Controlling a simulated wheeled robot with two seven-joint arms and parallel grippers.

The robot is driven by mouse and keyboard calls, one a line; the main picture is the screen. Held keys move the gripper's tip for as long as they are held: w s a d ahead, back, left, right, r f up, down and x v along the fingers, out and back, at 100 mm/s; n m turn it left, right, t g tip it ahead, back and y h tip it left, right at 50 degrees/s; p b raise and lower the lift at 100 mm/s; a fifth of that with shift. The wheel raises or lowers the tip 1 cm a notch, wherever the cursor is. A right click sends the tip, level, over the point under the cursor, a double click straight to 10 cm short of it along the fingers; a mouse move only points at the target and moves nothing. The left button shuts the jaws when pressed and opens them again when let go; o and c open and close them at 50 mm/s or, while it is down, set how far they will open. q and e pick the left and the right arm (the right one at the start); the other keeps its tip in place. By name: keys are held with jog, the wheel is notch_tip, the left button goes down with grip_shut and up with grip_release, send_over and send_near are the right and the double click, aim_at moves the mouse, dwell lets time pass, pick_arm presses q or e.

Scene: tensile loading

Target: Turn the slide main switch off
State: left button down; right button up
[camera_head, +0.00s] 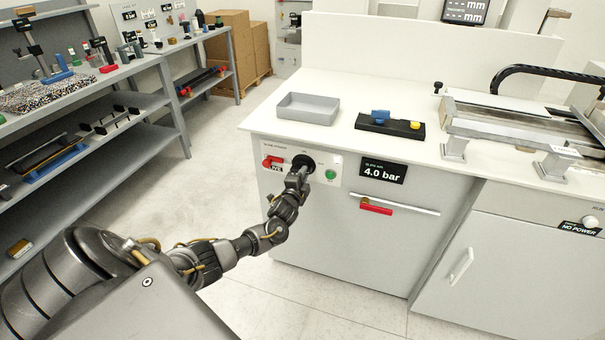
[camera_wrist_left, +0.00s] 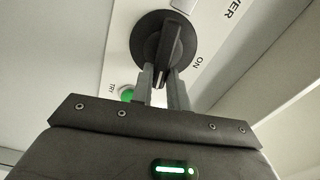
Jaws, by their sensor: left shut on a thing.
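The slide main switch is a black rotary knob (camera_wrist_left: 167,38) on a round black plate, set in a white panel on the cabinet front; an "ON" label is beside it in the left wrist view. It also shows in the head view as a black disc (camera_head: 304,161), partly covered by my gripper. My left gripper (camera_head: 301,174) reaches it from the front; its two fingers (camera_wrist_left: 164,82) are shut on the knob's handle, one on each side. My right gripper is not in view.
A grey tray (camera_head: 308,108) stands on the bench above. Shelves (camera_head: 100,130) line the left.

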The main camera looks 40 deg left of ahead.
pick_arm(q)
jog(key=shift+f+m, duration=0.2)
jog(key=shift+m, duration=0.8)
jog(key=c, duration=1.4)
grip_release()
jog(key=shift+o, duration=0.2)
jog(key=v, duration=1.1)
jog(key=shift+p, duration=0.3)
jog(key=shift+w, duration=0.1)
